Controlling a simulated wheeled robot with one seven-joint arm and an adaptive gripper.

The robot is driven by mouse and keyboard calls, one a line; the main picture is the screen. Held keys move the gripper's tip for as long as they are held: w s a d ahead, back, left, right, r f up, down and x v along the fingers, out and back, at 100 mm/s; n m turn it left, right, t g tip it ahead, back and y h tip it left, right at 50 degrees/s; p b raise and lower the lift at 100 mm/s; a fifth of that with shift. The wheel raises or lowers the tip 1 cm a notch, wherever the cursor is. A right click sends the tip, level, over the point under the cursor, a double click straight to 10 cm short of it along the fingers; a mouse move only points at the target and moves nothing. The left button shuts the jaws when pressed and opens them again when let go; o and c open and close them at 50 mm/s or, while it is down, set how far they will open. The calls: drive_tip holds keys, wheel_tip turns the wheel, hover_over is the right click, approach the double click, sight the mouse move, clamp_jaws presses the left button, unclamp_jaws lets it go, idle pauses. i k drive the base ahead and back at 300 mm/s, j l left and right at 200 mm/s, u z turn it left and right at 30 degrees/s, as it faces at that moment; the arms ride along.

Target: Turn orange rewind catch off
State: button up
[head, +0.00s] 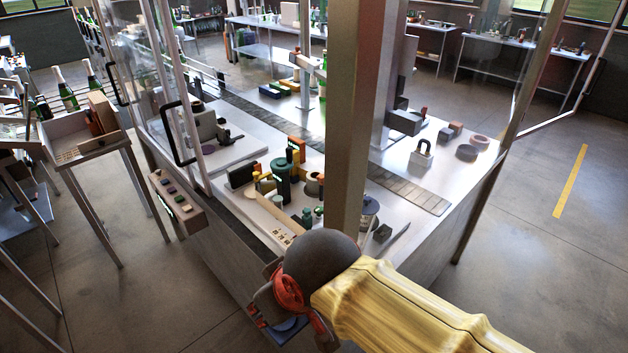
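An orange block-like part (296,144) stands up among small parts on the machine's white deck, next to a dark green cylinder (281,178). It may be the orange rewind catch, but it is too small to tell its setting. My gripper (283,325) is at the bottom centre, outside the machine's near corner and apart from these parts. Its dark wrist and red parts cover its fingers, so I cannot tell whether it is open or shut. My yellow-sleeved arm reaches in from the lower right.
A thick upright post (352,120) rises between my arm and the deck's right half. Clear guard panels with a black handle (178,134) stand at the left. A control box (177,204) hangs on the left side. A padlock (421,154) sits at the right. Floor is free at right.

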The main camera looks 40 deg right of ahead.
sight(320, 178)
drive_tip(key=i+j+z, duration=0.15)
drive_tip(key=j+z, duration=1)
drive_tip(key=j, duration=0.15)
drive_tip(key=j+z, duration=0.35)
drive_tip(key=j, duration=0.15)
drive_tip(key=i+j+z, duration=0.3)
drive_tip(key=i+z, duration=0.15)
drive_tip(key=i+j+z, duration=0.5)
drive_tip(key=i+l, duration=0.05)
